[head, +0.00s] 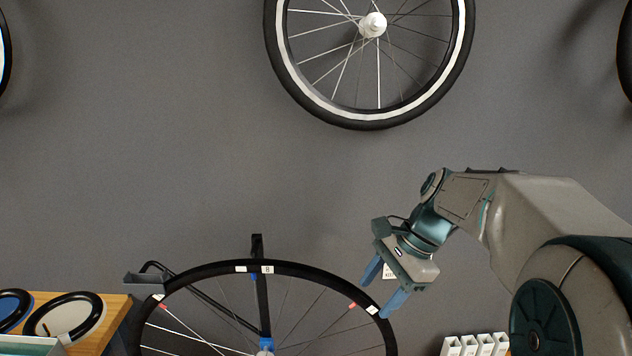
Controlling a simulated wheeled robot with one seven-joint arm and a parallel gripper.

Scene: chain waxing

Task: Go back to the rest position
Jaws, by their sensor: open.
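My gripper (376,301) hangs at the right of centre in the head view, pointing down and to the left. Its two blue fingers are apart, with nothing held between them. The fingertips are close to the upper right rim of a black spoked wheel (283,269) in the picture. I cannot tell whether they touch it. My arm comes in from the right edge.
The wheel stands by a black post (257,245) with a blue part (265,343) at its hub. A wooden surface (113,322) with round items is at lower left. White boxes (477,346) are at lower right. Another wheel (369,125) hangs on the grey wall above.

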